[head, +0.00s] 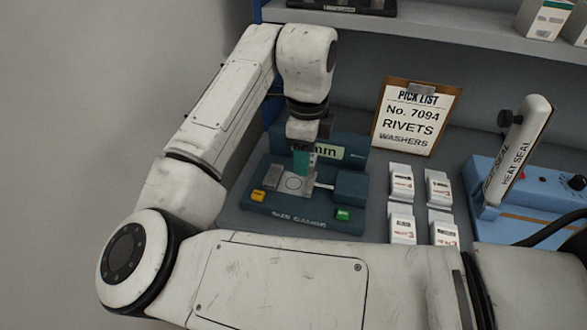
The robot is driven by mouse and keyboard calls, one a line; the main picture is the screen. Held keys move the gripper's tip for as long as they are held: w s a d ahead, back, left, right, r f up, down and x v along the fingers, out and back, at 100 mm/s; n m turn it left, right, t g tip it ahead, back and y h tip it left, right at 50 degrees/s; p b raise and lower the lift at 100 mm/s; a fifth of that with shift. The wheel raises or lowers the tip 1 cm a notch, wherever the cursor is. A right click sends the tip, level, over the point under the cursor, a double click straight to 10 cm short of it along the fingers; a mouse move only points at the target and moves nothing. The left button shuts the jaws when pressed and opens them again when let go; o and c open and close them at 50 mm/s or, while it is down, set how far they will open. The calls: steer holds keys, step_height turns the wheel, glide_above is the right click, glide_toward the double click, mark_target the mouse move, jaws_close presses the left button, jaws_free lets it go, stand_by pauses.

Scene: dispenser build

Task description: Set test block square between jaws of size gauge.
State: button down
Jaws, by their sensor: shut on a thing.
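The size gauge (262,213) is a dark teal device on the bench, with a yellow button, a green button and a "mm" display at its back. A pale plate with a circle mark lies in its middle. A grey jaw (272,178) stands at the left of the plate, and a thin rod reaches from the housing on the right. My gripper (302,147) points down over the gauge, shut on the teal test block (302,163). The block is upright, above or at the back of the plate; I cannot tell if it touches. The fingers are partly hidden.
A pick list board (416,117) leans behind, right of the gauge. Several small white packets (401,183) stand right of the gauge. A blue heat sealer (490,190) with a raised white arm is farther right. A shelf (440,28) runs above the bench.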

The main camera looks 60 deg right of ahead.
mark_target(294, 183)
steer(key=w+f, duration=0.1)
steer(key=f, duration=0.1)
steer(key=w+d+f, duration=0.1)
steer(key=w+f, duration=0.1)
steer(key=shift+w+f+p, duration=0.15)
steer(key=shift+w+f, duration=0.05)
steer(key=shift+f, duration=0.75)
steer(key=shift+w+f+p, duration=0.15)
steer(key=shift+f, duration=0.75)
steer(key=shift+f, duration=0.15)
steer(key=c, duration=0.6)
jaws_free()
step_height(294, 183, up, 12)
steer(key=shift+r+b, duration=0.2)
steer(key=shift+b, duration=0.15)
